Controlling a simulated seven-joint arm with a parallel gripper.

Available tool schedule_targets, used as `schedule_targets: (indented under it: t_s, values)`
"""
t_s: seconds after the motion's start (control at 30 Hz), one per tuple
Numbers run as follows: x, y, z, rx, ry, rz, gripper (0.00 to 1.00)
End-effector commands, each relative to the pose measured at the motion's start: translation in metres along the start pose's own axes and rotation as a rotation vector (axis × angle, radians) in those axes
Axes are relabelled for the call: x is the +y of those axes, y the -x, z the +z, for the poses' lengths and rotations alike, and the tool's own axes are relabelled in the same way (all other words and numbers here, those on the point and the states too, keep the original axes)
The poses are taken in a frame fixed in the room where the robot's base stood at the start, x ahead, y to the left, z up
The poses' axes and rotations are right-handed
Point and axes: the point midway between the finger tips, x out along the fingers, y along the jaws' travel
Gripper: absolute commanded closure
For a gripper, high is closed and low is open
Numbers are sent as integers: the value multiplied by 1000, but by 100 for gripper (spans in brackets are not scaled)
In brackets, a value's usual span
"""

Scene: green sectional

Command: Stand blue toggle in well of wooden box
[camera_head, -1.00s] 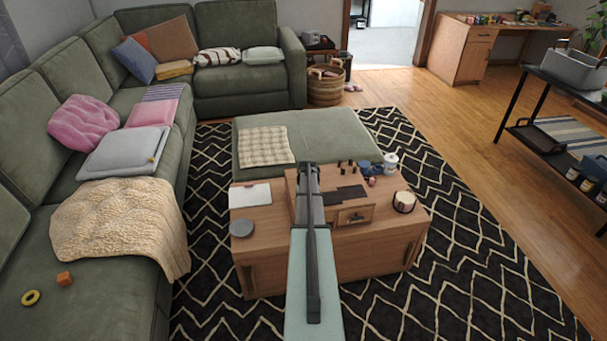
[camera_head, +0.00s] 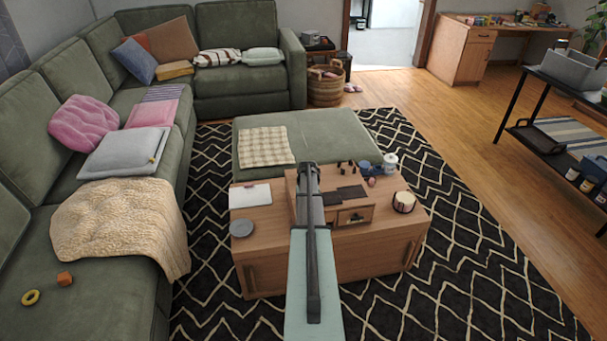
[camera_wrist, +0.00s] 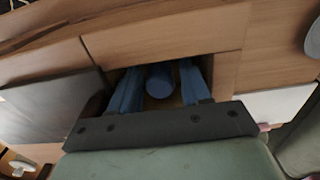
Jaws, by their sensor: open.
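The blue toggle (camera_wrist: 159,82) shows in the wrist view as a rounded blue piece inside a dark rectangular opening, the well of the wooden box (camera_wrist: 165,33). My gripper (camera_wrist: 160,70) is open, its two bluish fingers reaching into the well, one on each side of the toggle. A narrow gap shows beside the toggle, and its lower end is hidden, so I cannot tell whether it rests on the well floor. In the head view my arm hides the well and toggle; the box's drawer front (camera_head: 354,215) shows to the right of it.
Dark flat plates (camera_head: 352,193) lie on the box top. Several small dark pieces, a blue cup, a white jar (camera_head: 390,162) and a candle (camera_head: 403,202) stand to the right. A white-topped pad (camera_head: 250,195) and a grey round tin (camera_head: 242,228) lie left on the wooden table (camera_head: 325,262).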

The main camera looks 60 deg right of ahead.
Motion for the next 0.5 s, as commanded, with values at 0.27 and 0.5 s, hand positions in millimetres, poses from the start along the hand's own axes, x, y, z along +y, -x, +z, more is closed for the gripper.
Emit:
schedule_targets:
  t_s: [0.27,0.5]
  values:
    - [-2,-1,1,-10,-2,-11,43]
    - [-1,14,1,-7,-1,-7,43]
